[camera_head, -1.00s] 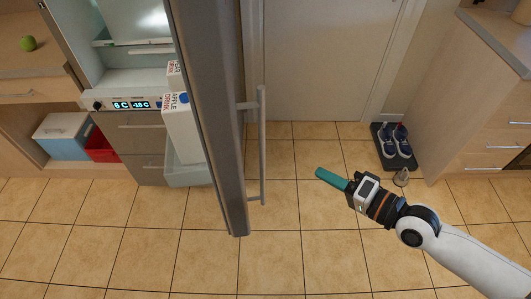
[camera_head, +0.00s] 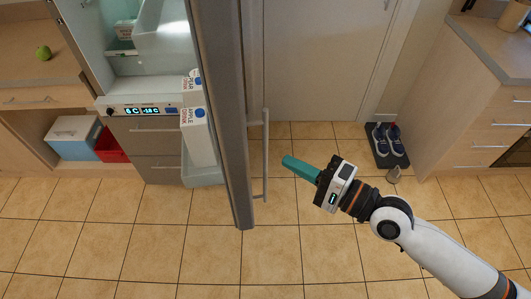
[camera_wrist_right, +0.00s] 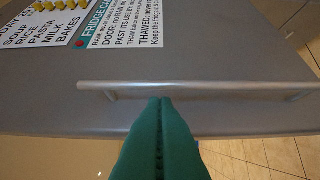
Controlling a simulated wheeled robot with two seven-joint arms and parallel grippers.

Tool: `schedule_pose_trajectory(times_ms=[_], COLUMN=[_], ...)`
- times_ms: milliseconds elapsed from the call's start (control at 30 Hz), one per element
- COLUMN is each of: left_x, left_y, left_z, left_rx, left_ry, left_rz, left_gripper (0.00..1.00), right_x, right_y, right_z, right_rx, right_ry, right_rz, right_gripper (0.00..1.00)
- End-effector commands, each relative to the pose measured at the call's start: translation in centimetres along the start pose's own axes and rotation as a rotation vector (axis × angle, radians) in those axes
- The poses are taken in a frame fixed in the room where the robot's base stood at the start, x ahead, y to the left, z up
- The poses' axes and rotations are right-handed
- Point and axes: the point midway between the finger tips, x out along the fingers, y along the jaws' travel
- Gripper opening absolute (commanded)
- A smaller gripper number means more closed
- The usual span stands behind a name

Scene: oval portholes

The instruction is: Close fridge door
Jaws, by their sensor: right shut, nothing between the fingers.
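The fridge door (camera_head: 222,110) stands open, edge toward me, with drink cartons (camera_head: 197,135) in its inner shelf. Its long vertical handle (camera_head: 265,155) is on the right side of the door. My right gripper (camera_head: 286,162), with teal fingers, is shut and empty, a little to the right of the handle and pointing at it. In the right wrist view, the closed fingertips (camera_wrist_right: 160,102) appear just at the handle bar (camera_wrist_right: 200,88); I cannot tell whether they touch it. The open fridge body (camera_head: 140,70) is at the left. My left gripper is not in view.
A closed room door (camera_head: 320,60) is behind. Shoes on a dark mat (camera_head: 388,146) and a wooden cabinet (camera_head: 470,110) stand at the right. A counter with a green apple (camera_head: 43,53) is at the left. The tiled floor in front is clear.

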Motion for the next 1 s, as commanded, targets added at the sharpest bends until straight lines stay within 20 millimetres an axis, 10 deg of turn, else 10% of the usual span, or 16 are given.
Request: schedule_pose_trajectory(times_ms=[400,1000], left_x=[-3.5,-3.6], left_y=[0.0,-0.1], left_z=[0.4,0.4], left_rx=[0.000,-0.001], left_ry=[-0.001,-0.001], left_rz=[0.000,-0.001], left_gripper=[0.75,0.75], right_x=[5.0,5.3], right_y=[0.2,0.0], right_z=[-2.5,-2.9], right_rx=[0.002,0.000], right_ry=[0.000,-0.002], right_rz=[-0.001,-0.001], right_gripper=[0.00,0.00])
